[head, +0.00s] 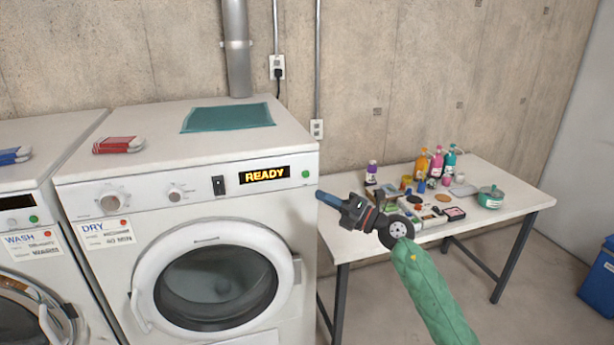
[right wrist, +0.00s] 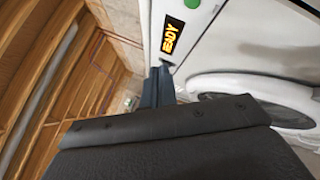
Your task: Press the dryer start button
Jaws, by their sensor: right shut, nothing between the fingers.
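The dryer (head: 85,192) is the white machine with a "DRY" label and a lit "READY" display (head: 265,175). Its start button appears to be the small green round button (head: 306,174) right of the display. The button also shows at the top edge of the right wrist view (right wrist: 192,4), next to the display (right wrist: 172,35). My right gripper (head: 321,195) is shut and empty, its blue fingertips just right of and below the button in the head view. They look apart from it. In the right wrist view the fingers (right wrist: 158,72) point toward the panel. My left gripper is out of view.
A white table (head: 500,222) with bottles, a green pot (head: 491,197) and small items stands right of the dryer. A washer (head: 25,180) with its own green button is at the left. Folded cloths lie on both machines. A blue bin (head: 598,281) is at far right.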

